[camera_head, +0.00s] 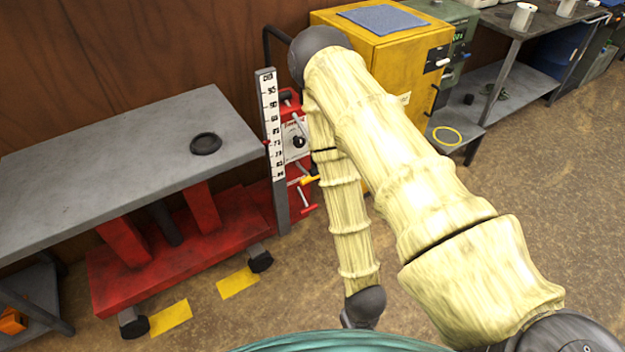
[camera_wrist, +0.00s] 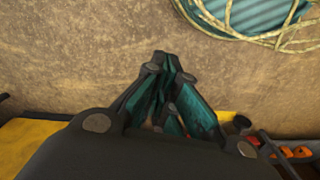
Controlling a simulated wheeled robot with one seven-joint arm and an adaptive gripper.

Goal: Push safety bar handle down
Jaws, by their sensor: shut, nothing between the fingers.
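The mower lift has a grey table top (camera_head: 110,140) on a red base (camera_head: 175,262). At its right end stands an upright scale (camera_head: 271,125) with a red control post and a white panel (camera_head: 296,140) behind it. Small levers project from the post: a red-tipped one (camera_head: 308,210) low down and a yellow one (camera_head: 303,181) above it. Which lever is the safety bar handle I cannot tell. My arm partly hides the post. My gripper (camera_wrist: 163,62) is shut and empty, above the floor in the wrist view, away from the levers.
A black disc (camera_head: 206,144) lies on the table top. A yellow cabinet (camera_head: 385,55) stands behind my arm, with a grey workbench (camera_head: 500,80) to its right. Yellow floor marks (camera_head: 238,283) lie before the lift. The floor at right is clear.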

